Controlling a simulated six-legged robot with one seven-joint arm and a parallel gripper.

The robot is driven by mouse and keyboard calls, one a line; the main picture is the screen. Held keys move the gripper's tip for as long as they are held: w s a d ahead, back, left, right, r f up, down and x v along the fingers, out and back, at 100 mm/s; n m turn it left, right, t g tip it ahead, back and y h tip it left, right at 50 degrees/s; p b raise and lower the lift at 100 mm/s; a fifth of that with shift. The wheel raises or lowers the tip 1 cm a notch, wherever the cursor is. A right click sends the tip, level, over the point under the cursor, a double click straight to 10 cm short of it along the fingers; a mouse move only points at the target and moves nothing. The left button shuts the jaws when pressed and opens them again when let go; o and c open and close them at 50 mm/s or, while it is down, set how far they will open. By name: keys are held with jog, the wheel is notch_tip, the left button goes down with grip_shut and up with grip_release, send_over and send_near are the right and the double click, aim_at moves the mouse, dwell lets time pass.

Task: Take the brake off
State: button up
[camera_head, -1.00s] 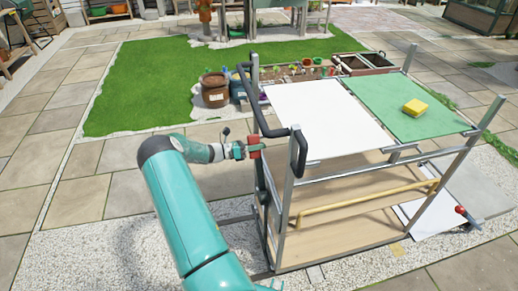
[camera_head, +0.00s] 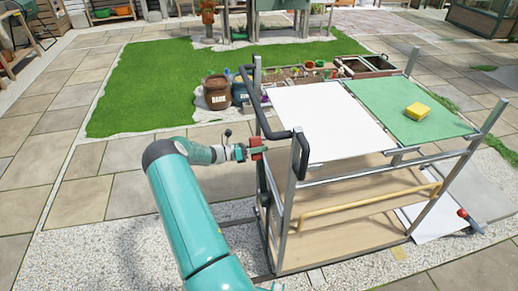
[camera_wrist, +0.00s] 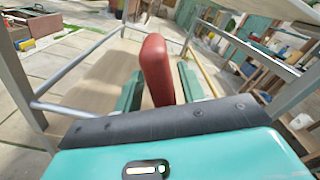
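A red lever handle (camera_head: 256,147) is at the left end of a metal-framed cart (camera_head: 290,205), beside its black push handle (camera_head: 302,157). My gripper (camera_head: 243,151) is at this red handle, coming from the left. In the wrist view, the red handle (camera_wrist: 157,70) stands between the two green fingers of my gripper (camera_wrist: 160,90). Narrow gaps seem to show on both sides, so the fingers look open around it. The handle's lower end is hidden behind my gripper body.
Paving at left is free.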

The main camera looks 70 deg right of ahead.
jog(key=v, duration=1.3)
jog(key=shift+w+a, duration=0.15)
jog(key=shift+w, duration=0.1)
jog(key=w+a+r+m+t+y, duration=0.2)
jog(key=w+a+r+m+t, duration=0.15)
jog(key=a+r, duration=0.45)
jog(key=w+a+r+m+t+y, duration=0.1)
jog(key=w+a+r+m+t, duration=0.2)
jog(key=a+r, duration=0.5)
jog(key=w+a+r+m+t+y, duration=0.1)
jog(key=w+a+r+t+y, duration=0.3)
jog(key=a, duration=0.8)
jog(key=s+a+r+m+t, duration=0.1)
jog(key=s+a+r+t, duration=0.2)
jog(key=a, duration=0.6)
jog(key=s+a+r+m+t+y, duration=0.1)
jog(key=s+a+r+m+t, duration=0.1)
jog(key=a, duration=0.8)
jog(key=s+a+r+m+t+y, duration=0.1)
jog(key=s+a+r+t, duration=0.3)
jog(key=s+a, duration=0.4)
jog(key=shift+a+m+t, duration=0.45)
jog(key=shift+a+t, duration=0.3)
jog(key=shift+a, duration=0.4)
